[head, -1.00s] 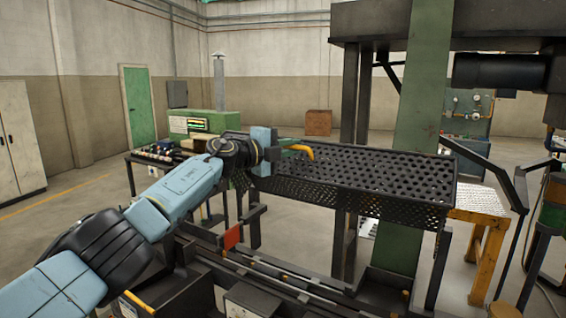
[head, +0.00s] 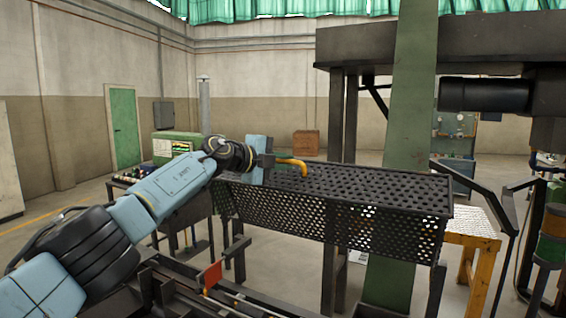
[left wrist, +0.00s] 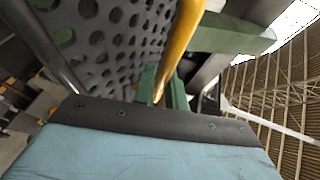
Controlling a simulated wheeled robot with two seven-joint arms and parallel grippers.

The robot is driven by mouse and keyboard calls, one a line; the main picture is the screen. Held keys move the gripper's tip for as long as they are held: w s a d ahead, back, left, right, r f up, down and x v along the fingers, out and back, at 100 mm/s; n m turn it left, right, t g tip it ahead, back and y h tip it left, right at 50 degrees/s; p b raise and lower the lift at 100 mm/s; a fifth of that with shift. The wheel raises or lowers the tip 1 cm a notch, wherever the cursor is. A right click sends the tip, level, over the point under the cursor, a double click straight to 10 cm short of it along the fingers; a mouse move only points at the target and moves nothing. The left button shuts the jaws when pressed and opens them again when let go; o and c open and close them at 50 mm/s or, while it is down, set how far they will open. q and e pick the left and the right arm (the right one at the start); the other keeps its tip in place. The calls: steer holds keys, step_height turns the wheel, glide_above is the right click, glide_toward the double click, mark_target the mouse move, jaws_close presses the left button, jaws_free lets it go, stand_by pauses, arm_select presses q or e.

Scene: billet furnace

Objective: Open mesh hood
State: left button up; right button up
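The mesh hood (head: 385,222) is a long dark perforated box in the middle of the head view. Its top and near face show, and its far side is hidden. A yellow-orange handle (head: 299,165) shows at its left part. My left gripper (head: 278,161) is at that handle, above the left end of the hood. In the left wrist view the yellow bar (left wrist: 186,45) runs down between the green fingertips (left wrist: 165,88), which appear closed around it, with the perforated mesh (left wrist: 110,40) close beside. My right gripper is not in view.
A green column (head: 412,120) rises behind the hood, with a dark overhead beam. A yellow-legged table (head: 472,228) and dark rails (head: 500,205) stand to the right. A green machine (head: 178,145) stands behind my left arm. A red plate (head: 213,275) is below the hood.

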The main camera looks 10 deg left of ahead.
arm_select(q)
steer(key=shift+o, duration=0.7)
steer(key=shift+f, duration=0.2)
steer(key=shift+b+v, duration=0.75)
steer(key=shift+b, duration=0.25)
steer(key=b+v, duration=0.5)
steer(key=v, duration=0.6)
steer(key=shift+s+a+r, duration=0.25)
